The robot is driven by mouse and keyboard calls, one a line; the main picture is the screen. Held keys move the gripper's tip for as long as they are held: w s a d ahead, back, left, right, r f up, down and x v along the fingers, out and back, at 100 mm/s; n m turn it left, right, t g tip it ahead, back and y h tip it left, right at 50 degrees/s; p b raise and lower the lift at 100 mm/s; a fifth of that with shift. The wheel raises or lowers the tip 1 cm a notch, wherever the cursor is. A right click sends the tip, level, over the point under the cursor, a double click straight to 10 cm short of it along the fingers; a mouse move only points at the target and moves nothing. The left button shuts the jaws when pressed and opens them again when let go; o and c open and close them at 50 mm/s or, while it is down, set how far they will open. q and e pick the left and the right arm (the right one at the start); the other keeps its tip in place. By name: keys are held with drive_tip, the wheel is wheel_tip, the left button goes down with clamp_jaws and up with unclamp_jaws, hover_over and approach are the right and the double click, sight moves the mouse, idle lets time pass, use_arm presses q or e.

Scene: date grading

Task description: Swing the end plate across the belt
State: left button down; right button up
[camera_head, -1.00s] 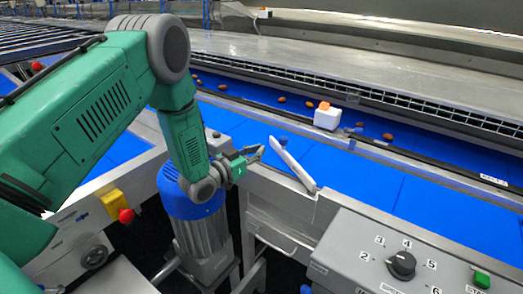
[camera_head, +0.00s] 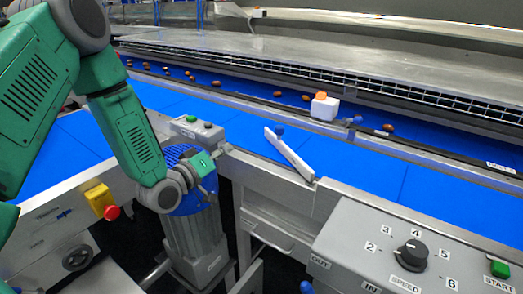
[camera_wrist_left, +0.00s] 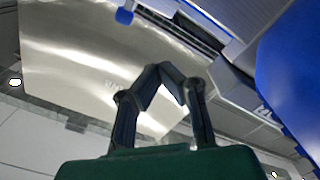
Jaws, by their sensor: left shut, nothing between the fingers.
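The end plate (camera_head: 291,154) is a slim white bar with a blue knob (camera_head: 278,131) near its far end. It lies slantwise over the near blue belt (camera_head: 345,165), with its near end at the belt's near metal edge. My left gripper (camera_head: 226,149) is shut and empty, to the left of the plate and apart from it, above the blue-topped motor. In the left wrist view my gripper's dark fingers (camera_wrist_left: 172,72) meet at their tips with nothing between them. My right gripper is not in view.
A grey control panel (camera_head: 350,235) with a speed dial stands at front right. A motor (camera_head: 195,240) stands below my left arm. A small push-button box (camera_head: 197,131) sits by the belt. A white block (camera_head: 325,108) and several dates lie beyond the near belt.

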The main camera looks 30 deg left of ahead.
sight(286, 145)
use_arm(q)
drive_tip(key=w+d+n+b, duration=0.1)
drive_tip(key=w+n, duration=0.2)
drive_tip(key=w+d+n+b, duration=0.1)
drive_tip(key=w+n+b, duration=0.1)
drive_tip(key=w+n, duration=0.1)
drive_tip(key=w+d+n+b, duration=0.1)
drive_tip(key=w+n+b, duration=0.1)
drive_tip(key=w+n, duration=0.1)
drive_tip(key=shift+w+r+n+y, duration=0.15)
drive_tip(key=shift+n+y, duration=0.15)
drive_tip(key=shift+n, duration=0.2)
drive_tip(key=w+d, duration=0.2)
drive_tip(key=shift+w+d+r+b, duration=0.1)
drive_tip(key=shift+w+d+b, duration=0.2)
drive_tip(key=shift+b, duration=0.1)
drive_tip(key=shift+w+d, duration=0.25)
drive_tip(key=shift+d, duration=0.05)
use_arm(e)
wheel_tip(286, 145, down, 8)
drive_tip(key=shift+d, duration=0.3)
use_arm(q)
drive_tip(key=shift+a, duration=0.15)
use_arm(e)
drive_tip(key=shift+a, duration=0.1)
use_arm(q)
drive_tip(key=shift+w, duration=0.15)
